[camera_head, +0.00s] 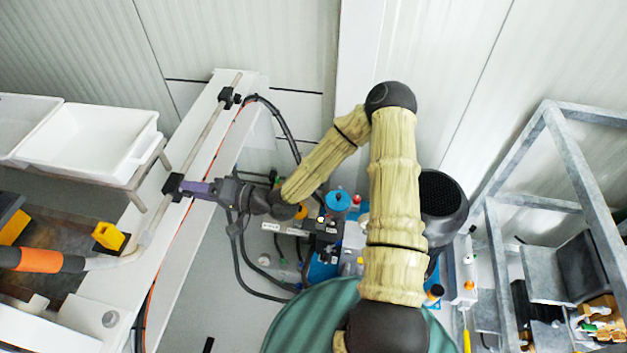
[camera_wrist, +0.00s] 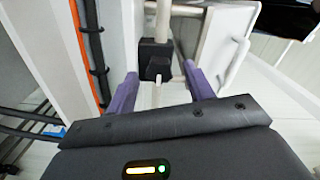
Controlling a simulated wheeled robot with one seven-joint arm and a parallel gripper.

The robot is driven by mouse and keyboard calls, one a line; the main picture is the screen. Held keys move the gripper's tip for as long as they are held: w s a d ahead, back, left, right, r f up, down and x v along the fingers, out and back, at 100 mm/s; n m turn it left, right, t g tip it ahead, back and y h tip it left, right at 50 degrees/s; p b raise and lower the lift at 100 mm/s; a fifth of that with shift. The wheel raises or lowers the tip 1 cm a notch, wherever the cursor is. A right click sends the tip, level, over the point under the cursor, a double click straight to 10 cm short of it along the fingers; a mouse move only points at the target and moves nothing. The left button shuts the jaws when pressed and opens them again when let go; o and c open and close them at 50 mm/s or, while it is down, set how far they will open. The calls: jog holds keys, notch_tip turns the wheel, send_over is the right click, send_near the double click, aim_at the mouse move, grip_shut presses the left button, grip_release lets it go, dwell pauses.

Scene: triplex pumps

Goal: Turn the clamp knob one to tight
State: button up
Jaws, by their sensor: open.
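A black clamp (camera_head: 174,186) sits on a grey rod (camera_head: 200,130) that runs along the white bench. A second black clamp (camera_head: 229,98) is farther up the same rod; no label shows which is number one. My gripper (camera_head: 188,188) has purple fingers and is right beside the nearer clamp. In the wrist view, my gripper (camera_wrist: 160,84) is open, with one finger on each side. The black clamp block (camera_wrist: 155,60) lies ahead between the fingers, with a thin pale stem (camera_wrist: 157,92) pointing towards me. I see no finger contact with the stem.
White trays (camera_head: 88,138) stand at the upper left. An orange and black hose (camera_head: 40,260) and a yellow block (camera_head: 108,236) are at the lower left. An orange cable (camera_wrist: 82,50) and black hoses run along the bench's side. A grey metal frame (camera_head: 575,160) stands at the right.

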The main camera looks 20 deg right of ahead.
jog(key=s+d+n+b, duration=0.1)
jog(key=s+d+n, duration=0.4)
jog(key=d+n, duration=0.25)
jog(key=s+d+n, duration=0.4)
jog(key=d+n, duration=0.2)
jog(key=d, duration=0.2)
jog(key=w+d+f+m+g+h+p, duration=0.25)
jog(key=d+h, duration=0.35)
jog(key=h, duration=0.5)
jog(key=s+d+r+m+g+h+p, duration=0.1)
jog(key=s+r+m+g+h, duration=0.1)
jog(key=s+r+m, duration=0.2)
jog(key=s+d+r+m+g+h+p, duration=0.1)
jog(key=s+r+m, duration=0.3)
jog(key=r, duration=0.5)
jog(key=shift+s+d+g+h, duration=0.25)
jog(key=shift+g+h, duration=0.1)
jog(key=shift+h, duration=0.55)
